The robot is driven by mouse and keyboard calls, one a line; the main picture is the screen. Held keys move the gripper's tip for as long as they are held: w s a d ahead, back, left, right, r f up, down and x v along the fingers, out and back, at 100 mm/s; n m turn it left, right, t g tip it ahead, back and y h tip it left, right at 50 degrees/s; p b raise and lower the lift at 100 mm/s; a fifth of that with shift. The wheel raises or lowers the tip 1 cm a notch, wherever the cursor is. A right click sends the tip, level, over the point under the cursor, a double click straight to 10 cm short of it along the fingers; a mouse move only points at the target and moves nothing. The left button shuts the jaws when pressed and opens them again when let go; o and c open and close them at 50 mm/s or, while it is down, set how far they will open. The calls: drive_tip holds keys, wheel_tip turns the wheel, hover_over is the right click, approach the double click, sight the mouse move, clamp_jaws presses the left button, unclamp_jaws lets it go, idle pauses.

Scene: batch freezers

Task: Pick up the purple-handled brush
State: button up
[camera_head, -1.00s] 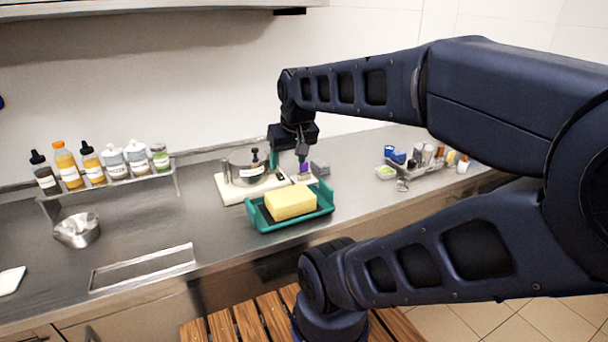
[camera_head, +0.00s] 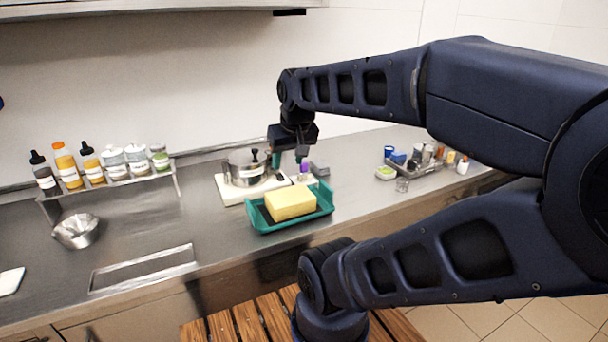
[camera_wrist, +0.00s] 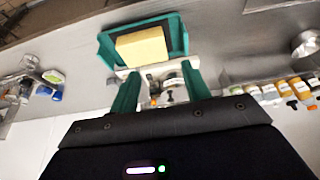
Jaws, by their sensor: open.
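The purple handle of the brush (camera_head: 304,168) shows as a small upright patch in the head view, above a small white block (camera_head: 305,181) behind the green tray. The rest of the brush is too small or hidden to make out. My gripper (camera_head: 288,160) is close above and beside the handle, pointing down. In the wrist view its two green fingers (camera_wrist: 160,72) stand apart, with a white board and a metal pot partly visible between and beyond them. I cannot clearly make out the brush there, nor whether a finger touches it.
A green tray (camera_head: 326,209) holding a yellow block (camera_head: 290,204) stands just in front. A metal pot (camera_head: 247,170) on a white board is close on the left. A bottle rack (camera_head: 110,186) and metal bowl (camera_head: 76,231) stand farther left, small containers (camera_head: 425,158) at right.

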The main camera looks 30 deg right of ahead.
drive_tip(key=w+d+n+g+h, duration=0.2)
drive_tip(key=w+d+n, duration=0.25)
drive_tip(key=w, duration=0.65)
drive_tip(key=n+g+h, duration=0.2)
drive_tip(key=n+g, duration=0.1)
drive_tip(key=n, duration=1.1)
hover_over(304, 163)
drive_tip(key=a, duration=0.4)
wheel_tip(304, 163, down, 14)
drive_tip(key=shift+m, duration=0.25)
drive_tip(key=x, duration=0.7)
drive_tip(key=w+x, duration=0.1)
drive_tip(key=x, duration=0.2)
drive_tip(key=shift+s+d+f, duration=0.1)
drive_tip(key=shift+d, duration=0.3)
clamp_jaws()
